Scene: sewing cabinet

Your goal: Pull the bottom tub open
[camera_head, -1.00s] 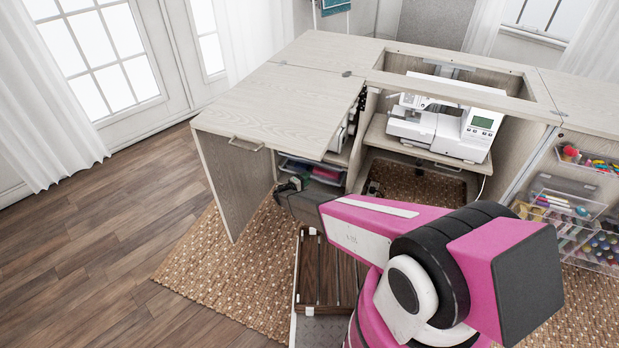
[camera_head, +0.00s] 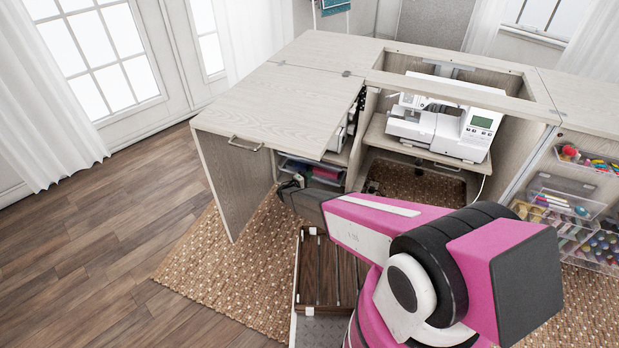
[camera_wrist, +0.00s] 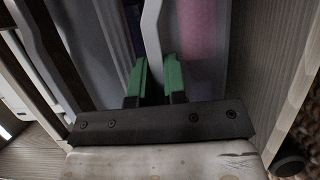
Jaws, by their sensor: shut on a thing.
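A clear tub (camera_head: 327,171) with blue and pink contents shows in the head view under the left leaf of the cabinet, behind my forearm. My gripper (camera_head: 293,181) is at its front left, low by the open leaf. In the wrist view, the green fingers of my gripper (camera_wrist: 155,80) are shut on a thin pale tub rim (camera_wrist: 152,35). Pink and purple contents lie behind the rim. My arm hides the space below in the head view, so I cannot tell how far out the held tub is.
The cabinet leaf (camera_head: 232,185) stands left of my gripper, with a handle (camera_head: 245,144) on its edge. A sewing machine (camera_head: 445,128) sits in the middle bay. A woven rug (camera_head: 215,265) covers the floor in front. Wood floor (camera_head: 110,240) is clear at left.

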